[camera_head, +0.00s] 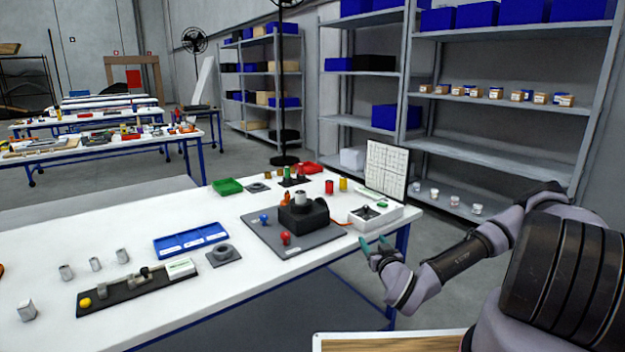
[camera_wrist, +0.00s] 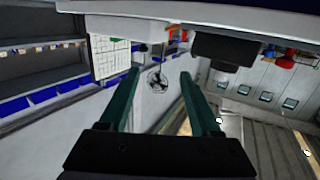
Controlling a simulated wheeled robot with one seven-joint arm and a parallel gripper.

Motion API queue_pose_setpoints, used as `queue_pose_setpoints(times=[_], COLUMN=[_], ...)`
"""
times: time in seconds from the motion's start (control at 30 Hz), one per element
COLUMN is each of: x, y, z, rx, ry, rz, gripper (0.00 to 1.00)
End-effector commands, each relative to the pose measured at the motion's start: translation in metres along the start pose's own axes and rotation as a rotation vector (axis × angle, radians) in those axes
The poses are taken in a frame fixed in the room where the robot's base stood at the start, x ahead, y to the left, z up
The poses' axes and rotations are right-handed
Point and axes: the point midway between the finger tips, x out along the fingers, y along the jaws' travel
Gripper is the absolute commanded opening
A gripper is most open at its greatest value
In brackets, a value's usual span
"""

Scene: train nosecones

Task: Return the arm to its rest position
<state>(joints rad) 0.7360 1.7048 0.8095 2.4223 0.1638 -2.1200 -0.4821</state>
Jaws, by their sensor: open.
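My gripper (camera_head: 374,246) is at the right end of the white table (camera_head: 130,222), near its front edge, with my arm reaching in from the right. Its two green fingers are apart, and nothing is between them in the wrist view (camera_wrist: 163,85). A dark grey machine block (camera_head: 304,214) with a light metal cylinder on top stands on a grey plate (camera_head: 262,236) left of the gripper. The dark block also shows beyond the fingers in the wrist view (camera_wrist: 225,48). The arm is bent, and the gripper holds nothing.
A white box device (camera_head: 375,216) and an upright white chart (camera_head: 386,168) stand close behind the gripper. A blue tray (camera_head: 190,239), a grey ring fixture (camera_head: 223,253) and several small metal parts lie further left. Shelves (camera_head: 500,150) line the back right. Floor is open right of the table.

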Motion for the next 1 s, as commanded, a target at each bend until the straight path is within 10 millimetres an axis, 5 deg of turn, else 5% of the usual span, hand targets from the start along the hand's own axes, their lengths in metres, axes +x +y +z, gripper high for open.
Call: queue_pose_setpoints(times=[0.57, 0.77, 1.0], x=[0.025, 0.026, 0.014], y=[0.016, 0.04, 0.071], z=[-0.009, -0.038, -0.098], rx=[-0.139, -0.191, -0.208], ry=[-0.336, -0.496, -0.655], rz=[-0.281, -0.281, -0.2], gripper=[0.64, 0.64, 0.64])
